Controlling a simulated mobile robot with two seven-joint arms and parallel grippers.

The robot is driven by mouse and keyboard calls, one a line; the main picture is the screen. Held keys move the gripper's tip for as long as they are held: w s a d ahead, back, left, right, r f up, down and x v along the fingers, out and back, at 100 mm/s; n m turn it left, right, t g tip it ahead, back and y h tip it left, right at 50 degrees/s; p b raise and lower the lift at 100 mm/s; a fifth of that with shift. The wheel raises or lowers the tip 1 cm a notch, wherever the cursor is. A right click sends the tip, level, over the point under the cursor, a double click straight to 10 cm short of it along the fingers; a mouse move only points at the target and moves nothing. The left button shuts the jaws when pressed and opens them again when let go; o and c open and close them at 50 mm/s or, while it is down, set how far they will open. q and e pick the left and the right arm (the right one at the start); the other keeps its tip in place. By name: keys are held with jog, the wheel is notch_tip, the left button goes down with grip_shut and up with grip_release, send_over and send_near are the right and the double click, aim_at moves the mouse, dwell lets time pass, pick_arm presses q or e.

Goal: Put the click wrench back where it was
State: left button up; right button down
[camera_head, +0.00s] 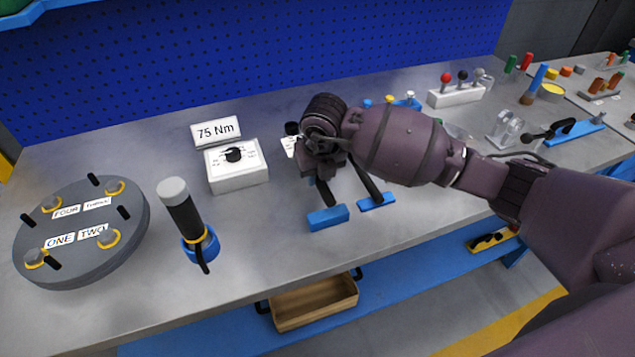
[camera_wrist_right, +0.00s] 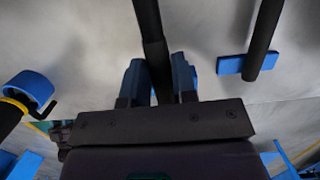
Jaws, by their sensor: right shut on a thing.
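My right gripper (camera_head: 322,150) is over the middle of the bench, its palm partly hiding the jaws in the head view. In the right wrist view the gripper (camera_wrist_right: 158,85) is shut on a dark rod, which I take to be the click wrench (camera_wrist_right: 147,22). The rod runs away toward the back; its far end is out of that view. A blue rest block (camera_head: 328,217) lies below the gripper in the head view; I cannot tell whether the wrench touches it. A similar dark bar (camera_wrist_right: 265,30) with a blue block (camera_head: 377,201) lies to the right. My left gripper is out of view.
A white dial box (camera_head: 238,168) with a "75 Nm" sign (camera_head: 216,131) stands left. Further left are an upright black-handled tool (camera_head: 184,215) in a blue ring and a grey numbered flange (camera_head: 80,228). Fixtures crowd the right. A wooden tray (camera_head: 314,302) sits below the bench.

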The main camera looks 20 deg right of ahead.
notch_tip(320, 180, down, 3)
jog(key=c, duration=0.9)
grip_release()
jog(key=shift+r, duration=0.1)
jog(key=r, duration=0.4)
jog(key=s+r+p, duration=0.1)
jog(key=r, duration=0.2)
jog(key=s+r, duration=0.1)
jog(key=r, duration=0.3)
jog(key=shift+s+r, duration=0.1)
jog(key=shift+r, duration=0.2)
